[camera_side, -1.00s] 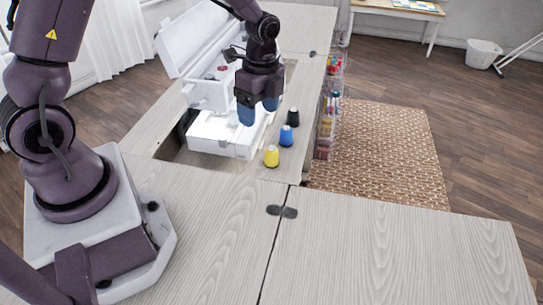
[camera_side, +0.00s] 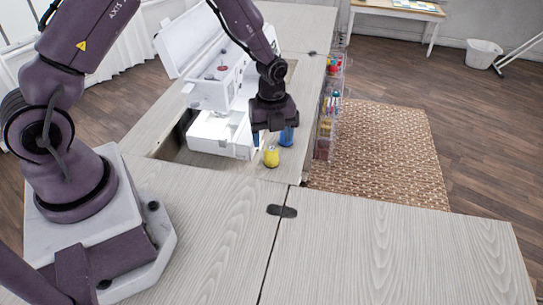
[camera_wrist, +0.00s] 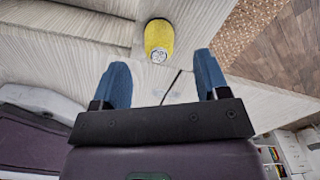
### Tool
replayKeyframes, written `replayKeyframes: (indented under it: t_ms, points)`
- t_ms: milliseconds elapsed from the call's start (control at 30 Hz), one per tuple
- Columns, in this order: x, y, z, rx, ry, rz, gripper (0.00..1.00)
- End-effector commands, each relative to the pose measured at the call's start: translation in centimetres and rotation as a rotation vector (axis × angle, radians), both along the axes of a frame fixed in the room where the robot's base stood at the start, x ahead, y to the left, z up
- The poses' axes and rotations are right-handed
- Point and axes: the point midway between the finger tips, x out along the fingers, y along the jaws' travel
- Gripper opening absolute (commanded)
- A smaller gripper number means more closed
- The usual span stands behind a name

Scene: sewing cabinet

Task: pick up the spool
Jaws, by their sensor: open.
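The yellow spool (camera_side: 271,157) stands upright on the cabinet top, in front of the sewing machine. In the wrist view the yellow spool (camera_wrist: 158,38) is at the top, just beyond the fingertips and roughly in line with the gap between them. My gripper (camera_side: 272,142) points down just behind the yellow spool in the side view. Its blue fingers are apart, and the wrist view shows the gripper (camera_wrist: 161,66) empty. The black spool is hidden behind my gripper.
A white sewing machine (camera_side: 213,135) sits in the cabinet opening left of my gripper. Clear drawers with coloured contents (camera_side: 330,105) hang at the cabinet's right edge. The wooden top (camera_side: 210,215) nearer the camera is clear, with a dark hinge (camera_side: 282,211) across its seam.

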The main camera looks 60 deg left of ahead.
Motion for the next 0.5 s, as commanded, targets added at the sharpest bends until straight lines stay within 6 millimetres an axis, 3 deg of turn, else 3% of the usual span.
replayKeyframes:
  t_ms: [300,500]
  points:
    - [-0.2,-0.2,-4.4,0.0,0.003,0.0,0.68]
    - [-0.2,-0.1,-5.1,0.001,0.002,-0.001,0.68]
